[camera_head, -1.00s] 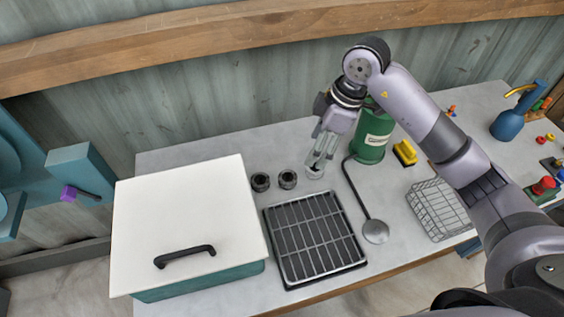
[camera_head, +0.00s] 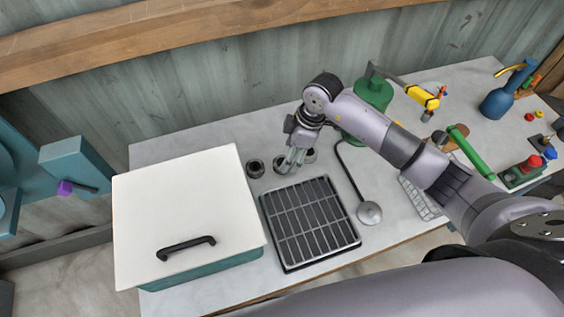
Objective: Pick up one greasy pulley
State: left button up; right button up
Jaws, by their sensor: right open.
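Three small round pulleys stand in a row on the grey table behind the slotted tray. The left pulley (camera_head: 255,168) is dark and stands clear. The middle pulley (camera_head: 279,166) is partly covered by my right gripper. The right pulley (camera_head: 310,156) shows just behind and right of the fingers. My right gripper (camera_head: 291,166) points down between the middle and right pulleys, open. I cannot tell whether its fingers touch a pulley. My left gripper is not in view.
A box with a white lid (camera_head: 185,205) stands at left. The black slotted tray (camera_head: 262,215) lies in front of the pulleys. A ladle (camera_head: 368,213), wire basket (camera_head: 420,202), green canister (camera_head: 374,95), yellow tool (camera_head: 421,97) and blue bottle (camera_head: 498,101) stand to the right.

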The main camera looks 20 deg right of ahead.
jog(key=p+x, duration=0.1)
jog(key=x, duration=0.3)
jog(key=shift+w+a+f+p, duration=0.1)
jog(key=shift+w+a+p, duration=0.05)
jog(key=shift+a+p, duration=0.2)
jog(key=shift+f, duration=0.3)
jog(key=shift+c, duration=0.2)
jog(key=c, duration=1.1)
